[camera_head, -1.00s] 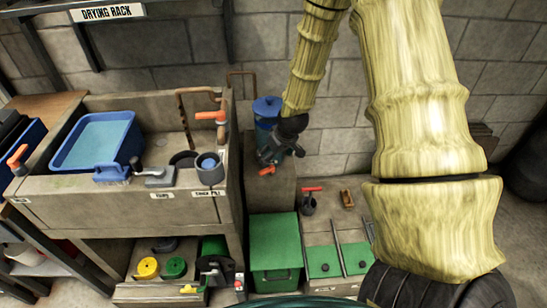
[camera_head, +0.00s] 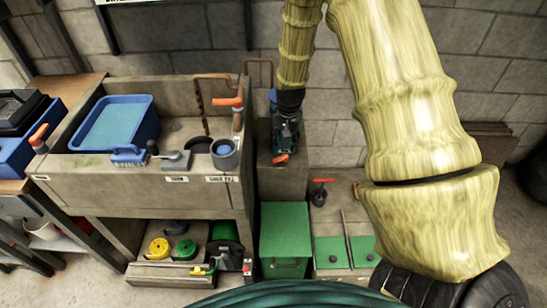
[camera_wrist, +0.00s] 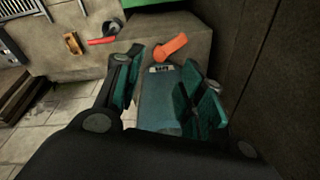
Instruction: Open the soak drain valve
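An orange lever handle (camera_wrist: 170,47) shows in the wrist view, just beyond my fingertips, with a small label plate (camera_wrist: 162,69) below it whose text is too small to read surely. I take this for the drain valve. In the head view an orange handle (camera_head: 281,158) shows just below my gripper (camera_head: 286,130). A blue container (camera_wrist: 158,100) lies between and under my fingers in the wrist view; my gripper mostly hides it in the head view. My gripper (camera_wrist: 160,68) is open, its fingers apart with nothing held. I see no finger contact on the lever.
A sink bench with a blue tray (camera_head: 153,104) stands left, with an orange-handled pipe valve (camera_head: 227,102) on it. A green box (camera_head: 285,232) stands below my gripper. A red-handled valve (camera_head: 322,181) is to the right. A block wall (camera_head: 340,105) is behind.

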